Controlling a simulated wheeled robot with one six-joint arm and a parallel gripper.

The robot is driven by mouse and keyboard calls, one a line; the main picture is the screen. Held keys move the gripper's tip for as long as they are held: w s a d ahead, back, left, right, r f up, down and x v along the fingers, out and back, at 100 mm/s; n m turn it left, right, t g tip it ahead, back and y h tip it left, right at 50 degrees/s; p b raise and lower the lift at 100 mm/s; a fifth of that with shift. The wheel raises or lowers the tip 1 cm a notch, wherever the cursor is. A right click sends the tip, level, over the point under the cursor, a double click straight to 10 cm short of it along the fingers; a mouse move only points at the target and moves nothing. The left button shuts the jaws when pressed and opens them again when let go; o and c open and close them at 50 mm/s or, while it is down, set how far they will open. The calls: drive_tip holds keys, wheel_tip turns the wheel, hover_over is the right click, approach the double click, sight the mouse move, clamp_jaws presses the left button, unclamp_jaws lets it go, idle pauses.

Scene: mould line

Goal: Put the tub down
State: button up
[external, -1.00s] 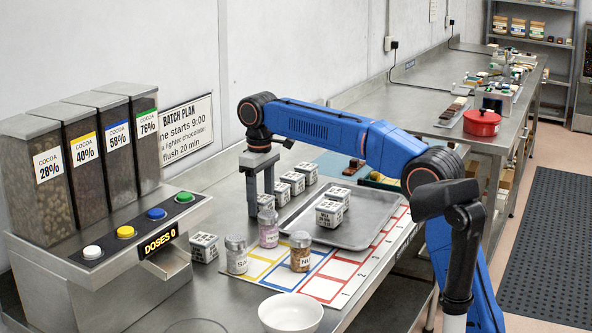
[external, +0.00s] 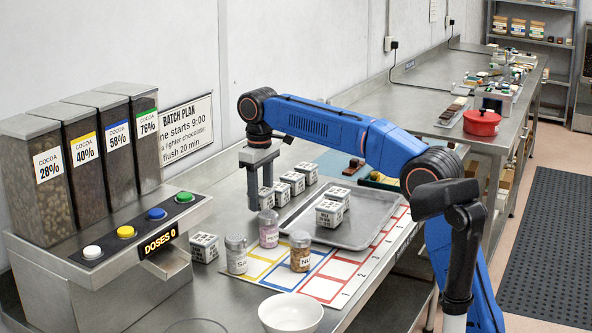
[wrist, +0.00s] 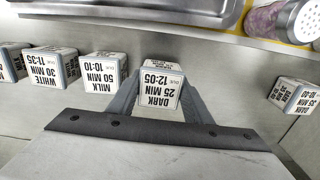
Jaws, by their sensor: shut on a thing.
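My gripper (external: 260,198) is shut on a small white-and-grey tub (external: 266,198). In the wrist view this tub (wrist: 158,88) sits between the fingers and its label reads DARK 25 MIN 12:05. In the external view it is at the near end of a row of similar tubs, left of the metal tray. A finger and a jar partly hide it there. I cannot tell whether its base touches the steel counter (external: 215,285).
Several other tubs (external: 293,183) stand close behind it. The metal tray (external: 370,228) holds tubs to the right. Jars (external: 269,229) stand in front on a coloured mat. Another tub (external: 204,248) stands beside the dispenser (external: 110,250). A white bowl (external: 290,313) is nearest the camera.

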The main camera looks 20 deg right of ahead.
wheel_tip(320, 180, up, 7)
drive_tip(key=shift+f, duration=0.1)
drive_tip(key=shift+d+r, duration=0.15)
drive_tip(key=shift+r, duration=0.25)
drive_tip(key=s+d+r, duration=0.2)
drive_tip(key=s+d, duration=0.2)
drive_tip(key=d, duration=0.8)
hover_over(362, 219)
drive_tip(key=shift+s+f, duration=0.1)
drive_tip(key=shift+f, duration=5.25)
drive_tip(key=shift+f, duration=0.1)
drive_tip(key=o, duration=1.1)
